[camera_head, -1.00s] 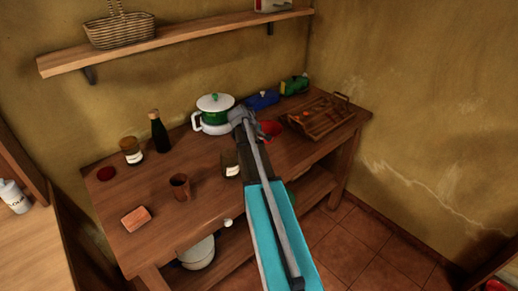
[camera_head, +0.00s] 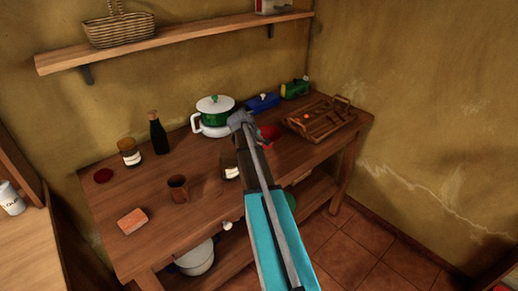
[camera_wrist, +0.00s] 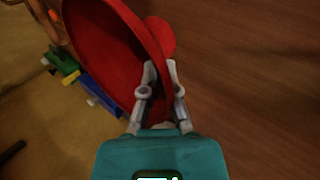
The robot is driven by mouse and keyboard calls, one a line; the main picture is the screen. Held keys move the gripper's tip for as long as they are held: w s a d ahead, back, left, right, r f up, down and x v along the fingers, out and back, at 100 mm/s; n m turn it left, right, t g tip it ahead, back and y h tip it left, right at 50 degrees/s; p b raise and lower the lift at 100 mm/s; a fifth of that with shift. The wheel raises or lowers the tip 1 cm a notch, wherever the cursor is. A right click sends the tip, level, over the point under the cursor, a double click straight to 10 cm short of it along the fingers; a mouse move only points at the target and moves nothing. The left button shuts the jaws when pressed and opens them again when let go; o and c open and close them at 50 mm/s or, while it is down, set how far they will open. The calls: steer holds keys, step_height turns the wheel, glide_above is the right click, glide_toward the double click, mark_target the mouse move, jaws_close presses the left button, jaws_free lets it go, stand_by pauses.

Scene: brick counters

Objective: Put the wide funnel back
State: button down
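The wide red funnel (camera_wrist: 105,50) fills the upper middle of the wrist view, its broad mouth tilted and open to the left and its narrower part at the upper right. My gripper (camera_wrist: 159,68) has one finger over the inside of the funnel and the other along its outside, so its wall lies pinched between them. In the head view only a piece of the red funnel (camera_head: 268,132) shows, beside my arm and over the counter's back half. My arm hides the rest, and I cannot tell whether the funnel touches the counter.
A wooden tray (camera_head: 345,121) stands right of the funnel. A blue item (camera_head: 262,102) and a green one (camera_head: 294,89) lie behind it. A white-and-green pot (camera_head: 213,117), dark bottle (camera_head: 158,133), jar (camera_head: 129,151), cup (camera_head: 178,188) and brick (camera_head: 132,221) stand left on the counter (camera_head: 205,165).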

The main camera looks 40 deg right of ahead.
steer(key=shift+f+b, duration=0.7)
steer(key=shift+f, duration=0.35)
steer(key=shift+f, duration=0.1)
steer(key=c, duration=0.8)
jaws_free()
steer(key=shift+p+v, duration=0.9)
steer(key=shift+v, duration=0.25)
steer(key=p+v, duration=0.7)
steer(key=v, duration=0.3)
steer(key=shift+p, duration=0.4)
steer(key=shift+d, duration=0.1)
